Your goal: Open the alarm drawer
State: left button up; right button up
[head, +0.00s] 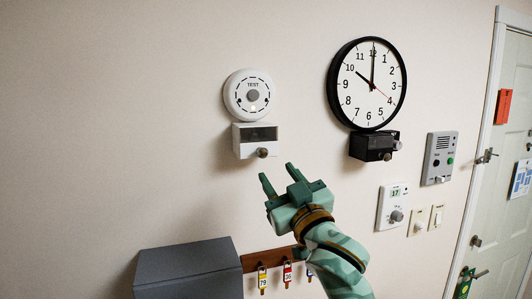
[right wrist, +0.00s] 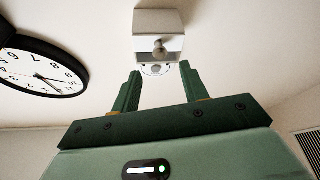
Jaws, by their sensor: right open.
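The white alarm (head: 247,94) is a round unit marked TEST on the wall. Just below it is a small white box, the alarm drawer (head: 243,141), with a dark front panel and a round knob (head: 262,152). It looks shut. My right gripper (head: 279,178) is open and empty, below and a little right of the knob, not touching it. In the right wrist view the drawer (right wrist: 158,23) and its knob (right wrist: 159,49) lie ahead, between and beyond the two fingertips (right wrist: 160,72). My left gripper is not in view.
A black wall clock (head: 367,84) with a black box (head: 373,146) under it is to the right. An intercom (head: 439,158), thermostat (head: 392,207) and switches are farther right, beside a door (head: 505,150). A grey box (head: 190,268) and key rack (head: 264,259) are below.

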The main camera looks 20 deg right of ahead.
aim_at(264, 156)
jog(key=p+x, duration=0.1)
jog(key=x, duration=0.6)
jog(key=shift+w, duration=0.2)
grip_shut()
jog(key=shift+p, duration=0.3)
